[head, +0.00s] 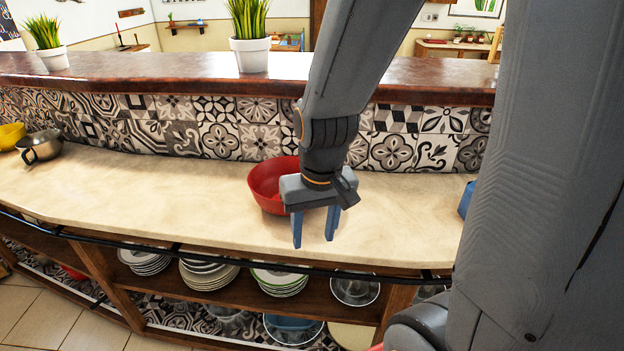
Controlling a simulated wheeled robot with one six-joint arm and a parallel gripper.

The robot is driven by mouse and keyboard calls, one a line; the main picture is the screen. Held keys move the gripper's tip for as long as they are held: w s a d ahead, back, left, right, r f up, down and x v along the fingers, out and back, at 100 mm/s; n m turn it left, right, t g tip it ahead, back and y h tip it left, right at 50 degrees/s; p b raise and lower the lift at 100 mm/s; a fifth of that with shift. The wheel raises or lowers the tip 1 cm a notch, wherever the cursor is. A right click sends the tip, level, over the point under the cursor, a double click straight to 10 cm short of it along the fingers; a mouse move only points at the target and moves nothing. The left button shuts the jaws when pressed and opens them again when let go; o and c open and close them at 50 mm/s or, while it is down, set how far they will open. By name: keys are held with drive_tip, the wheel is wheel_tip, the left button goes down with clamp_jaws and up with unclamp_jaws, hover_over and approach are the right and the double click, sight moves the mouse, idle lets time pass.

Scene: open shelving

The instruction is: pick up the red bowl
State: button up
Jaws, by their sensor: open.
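The red bowl (268,184) stands on the cream counter (140,195), close to the tiled back wall. My gripper (314,237) is in front of the bowl and a little to its right in the picture. Its two blue fingers are apart and point down, with nothing seen between them. The gripper's body and wrist hide the right part of the bowl. I cannot tell whether the gripper touches the bowl.
A metal pot (42,146) and a yellow bowl (10,135) stand at the far left. A blue object (466,200) is partly hidden behind my arm at right. A raised wooden ledge (150,72) runs behind. Plate stacks (208,275) fill the shelf below. The counter left of the bowl is clear.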

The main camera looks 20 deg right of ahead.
drive_tip(key=w+d+r+m+t+y, duration=0.1)
drive_tip(key=w+d+m+t+y, duration=0.1)
drive_tip(key=w+m, duration=0.65)
drive_tip(key=w+d+r+m+t+y, duration=0.1)
drive_tip(key=w+d+m+y, duration=0.15)
drive_tip(key=w+m, duration=0.6)
drive_tip(key=shift+s+a+f+m+p, duration=0.15)
drive_tip(key=shift+a+f+m, duration=0.3)
drive_tip(key=shift+f, duration=0.7)
drive_tip(key=shift+a+f+m+p, duration=0.2)
drive_tip(key=shift+a+f, duration=0.35)
drive_tip(key=shift+f, duration=0.6)
drive_tip(key=shift+s+a+f+m+p, duration=0.15)
drive_tip(key=shift+a+f+m, duration=0.3)
drive_tip(key=shift+f, duration=0.7)
drive_tip(key=shift+w, duration=0.1)
drive_tip(key=shift+c, duration=0.3)
clamp_jaws()
